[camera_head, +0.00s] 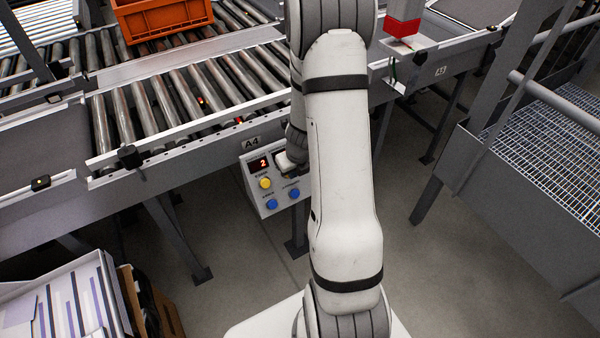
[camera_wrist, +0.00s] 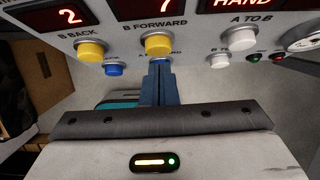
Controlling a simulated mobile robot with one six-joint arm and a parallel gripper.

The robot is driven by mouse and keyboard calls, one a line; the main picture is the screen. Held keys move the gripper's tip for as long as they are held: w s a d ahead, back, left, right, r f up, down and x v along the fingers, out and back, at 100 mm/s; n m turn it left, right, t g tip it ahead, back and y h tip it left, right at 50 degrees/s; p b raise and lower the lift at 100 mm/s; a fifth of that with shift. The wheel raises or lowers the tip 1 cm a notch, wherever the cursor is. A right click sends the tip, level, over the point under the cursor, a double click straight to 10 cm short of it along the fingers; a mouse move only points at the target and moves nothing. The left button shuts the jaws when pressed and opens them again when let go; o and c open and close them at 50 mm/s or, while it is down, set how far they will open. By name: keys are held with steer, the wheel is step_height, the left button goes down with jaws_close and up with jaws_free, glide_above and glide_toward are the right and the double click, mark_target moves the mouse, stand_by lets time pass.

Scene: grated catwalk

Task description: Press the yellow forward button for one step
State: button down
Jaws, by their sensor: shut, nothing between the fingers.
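The control panel (camera_head: 255,196) hangs below the conveyor edge under the A4 label. In the wrist view the yellow B FORWARD button (camera_wrist: 158,45) sits at upper middle, under a red display reading 7 (camera_wrist: 165,6). My gripper (camera_wrist: 160,66) is shut and empty. Its blue fingertips show just below that button in the picture and partly cover a blue button (camera_wrist: 167,59); I cannot tell whether they touch anything. In the head view my arm hides the forward button and most of the gripper.
A second yellow button, B BACK (camera_wrist: 90,50), is to the left, under a display reading 2 (camera_wrist: 69,17). A blue button (camera_wrist: 113,70) is below it. A white A TO B button (camera_wrist: 239,39) is to the right. An orange crate (camera_head: 165,17) stands on the rollers.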

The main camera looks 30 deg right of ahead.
steer(key=shift+w+f, duration=0.2)
steer(key=shift+w, duration=0.25)
